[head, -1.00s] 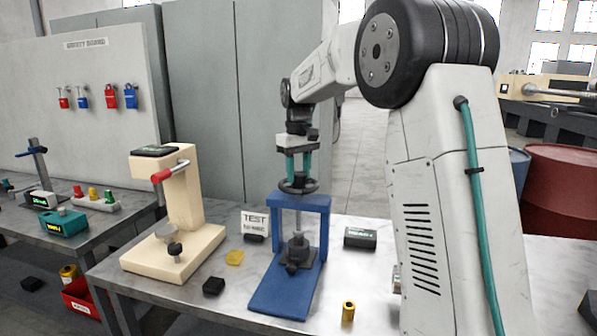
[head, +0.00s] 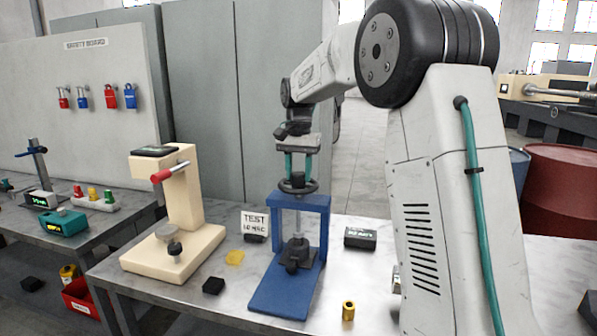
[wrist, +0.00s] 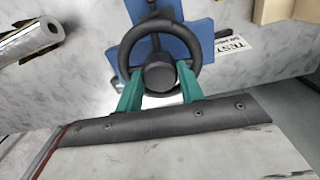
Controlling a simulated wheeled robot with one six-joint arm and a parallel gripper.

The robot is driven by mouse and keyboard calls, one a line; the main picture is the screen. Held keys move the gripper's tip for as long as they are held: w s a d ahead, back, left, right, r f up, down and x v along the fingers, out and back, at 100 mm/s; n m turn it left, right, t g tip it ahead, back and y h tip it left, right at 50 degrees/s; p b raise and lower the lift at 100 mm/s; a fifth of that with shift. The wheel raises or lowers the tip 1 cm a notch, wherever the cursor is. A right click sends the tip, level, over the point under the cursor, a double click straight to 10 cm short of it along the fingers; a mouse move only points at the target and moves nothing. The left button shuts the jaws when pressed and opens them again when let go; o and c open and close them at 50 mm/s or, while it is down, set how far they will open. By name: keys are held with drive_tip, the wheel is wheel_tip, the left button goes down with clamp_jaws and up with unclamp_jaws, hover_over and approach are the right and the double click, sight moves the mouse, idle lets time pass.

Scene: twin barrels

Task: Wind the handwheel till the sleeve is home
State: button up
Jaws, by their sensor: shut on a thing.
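A blue press frame (head: 322,235) stands on the bench with a dark handwheel (head: 311,187) on top. A thin screw runs down from it to a grey part (head: 298,246) in a dark holder near the base. I cannot tell the sleeve's seating there. My gripper (head: 298,172) points down with its teal fingers at the wheel. In the wrist view my gripper (wrist: 160,88) has one finger on each side of the round hub, inside the rim of the handwheel (wrist: 126,50), and is shut on it.
A cream hand press (head: 190,205) stands to the left.

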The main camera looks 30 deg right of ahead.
sight(298, 173)
drive_tip(key=m, duration=0.5)
drive_tip(key=shift+r+m, duration=0.1)
drive_tip(key=shift+m, duration=0.3)
idle(0.4)
drive_tip(key=o, duration=1)
drive_tip(key=shift+r, duration=3.85)
